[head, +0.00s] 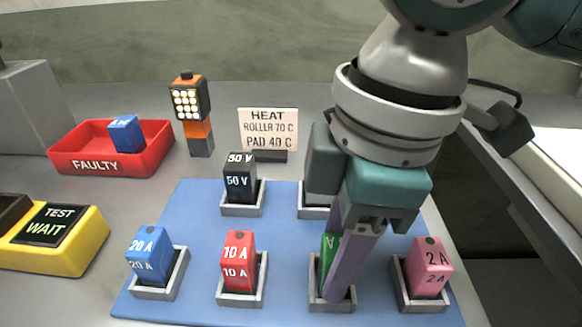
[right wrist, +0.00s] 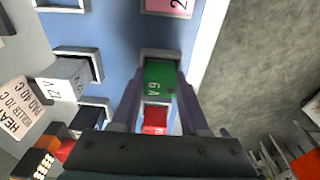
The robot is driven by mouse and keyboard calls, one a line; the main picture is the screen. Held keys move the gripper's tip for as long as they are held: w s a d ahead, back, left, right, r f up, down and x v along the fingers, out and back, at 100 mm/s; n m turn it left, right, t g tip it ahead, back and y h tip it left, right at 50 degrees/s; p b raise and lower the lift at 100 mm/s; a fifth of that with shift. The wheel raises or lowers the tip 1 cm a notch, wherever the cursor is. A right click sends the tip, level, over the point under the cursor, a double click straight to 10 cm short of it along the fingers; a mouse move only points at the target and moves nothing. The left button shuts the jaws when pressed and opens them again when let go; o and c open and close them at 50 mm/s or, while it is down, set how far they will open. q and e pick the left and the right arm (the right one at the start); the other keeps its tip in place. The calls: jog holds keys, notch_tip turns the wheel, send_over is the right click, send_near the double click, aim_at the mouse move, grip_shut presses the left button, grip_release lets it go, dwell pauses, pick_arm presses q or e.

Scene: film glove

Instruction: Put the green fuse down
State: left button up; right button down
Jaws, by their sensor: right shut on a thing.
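The green fuse (head: 328,250) is upright between the fingers of my right gripper (head: 350,270), which is shut on it. It also shows in the right wrist view (right wrist: 160,82), with white lettering on its top. A grey holder (head: 331,305) is directly below the fuse on the blue mat. The fingers hide much of the fuse and holder, so I cannot tell how deep the fuse sits. My left gripper is not in view.
Beside it stand the red 10 A fuse (head: 238,262) and the pink 2 A fuse (head: 429,267) in holders. The blue 20 A fuse (head: 151,256) and black 50 V fuse (head: 240,178) are further left. A red FAULTY tray (head: 90,164) holds a blue fuse.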

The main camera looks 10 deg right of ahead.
jog(key=shift+f, duration=0.1)
jog(key=shift+c, duration=2.1)
grip_release()
notch_tip(320, 180, up, 12)
jog(key=d+p, duration=0.1)
jog(key=p, duration=0.1)
jog(key=shift+s+d, duration=0.15)
jog(key=shift+s, duration=0.05)
